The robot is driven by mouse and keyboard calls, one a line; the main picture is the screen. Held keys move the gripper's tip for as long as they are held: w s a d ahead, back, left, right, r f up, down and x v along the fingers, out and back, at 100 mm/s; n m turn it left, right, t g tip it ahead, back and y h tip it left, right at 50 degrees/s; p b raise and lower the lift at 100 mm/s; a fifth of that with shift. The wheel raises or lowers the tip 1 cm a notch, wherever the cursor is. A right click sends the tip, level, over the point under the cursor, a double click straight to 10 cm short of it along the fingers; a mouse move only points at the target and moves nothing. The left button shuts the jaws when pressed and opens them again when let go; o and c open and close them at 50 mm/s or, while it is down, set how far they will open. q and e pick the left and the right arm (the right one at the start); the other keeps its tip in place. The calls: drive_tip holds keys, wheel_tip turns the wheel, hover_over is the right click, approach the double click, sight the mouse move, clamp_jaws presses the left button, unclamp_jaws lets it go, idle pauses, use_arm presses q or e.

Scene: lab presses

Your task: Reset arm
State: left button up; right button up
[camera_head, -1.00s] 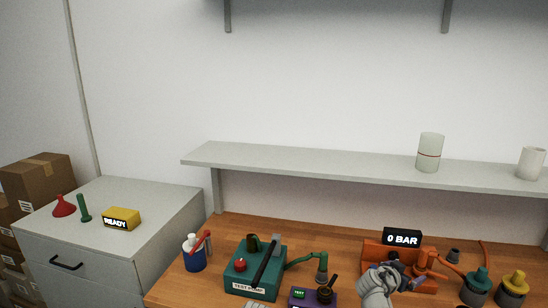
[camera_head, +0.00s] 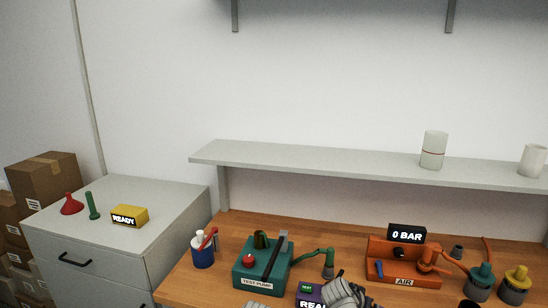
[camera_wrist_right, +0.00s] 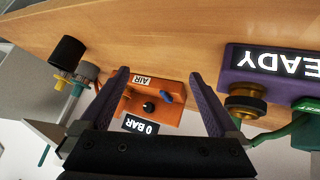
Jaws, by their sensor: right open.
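My right gripper (camera_wrist_right: 158,74) is open and empty; its two dark purple fingers stand apart in the wrist view. It also shows at the bottom edge of the head view (camera_head: 345,293), left of the orange AIR unit (camera_head: 404,281). The AIR unit has a blue lever (camera_head: 380,268) and a black display (camera_head: 406,234) reading 0 BAR. In the wrist view the AIR unit (camera_wrist_right: 148,112) appears upside down between the fingers, not touched. A purple unit (camera_head: 311,290) with a READY display is partly hidden by my right arm. My left gripper does not clearly show.
Teal (camera_head: 481,280) and yellow (camera_head: 516,282) fittings stand at the right. A grey shelf (camera_head: 300,160) runs above. A cabinet (camera_head: 160,205) holds a yellow READY box (camera_head: 129,216).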

drive_tip(key=s+a+f+n+g+y, duration=0.2)
drive_tip(key=s+a+n, duration=0.3)
drive_tip(key=s+a, duration=0.3)
drive_tip(key=s+a+f+n+g+y, duration=0.3)
drive_tip(key=s+a, duration=0.5)
drive_tip(key=a, duration=0.4)
drive_tip(key=shift+a+f+n+g+y, duration=0.3)
drive_tip(key=shift+f+n+y, duration=0.15)
drive_tip(key=shift+n, duration=0.45)
drive_tip(key=shift+c, duration=0.3)
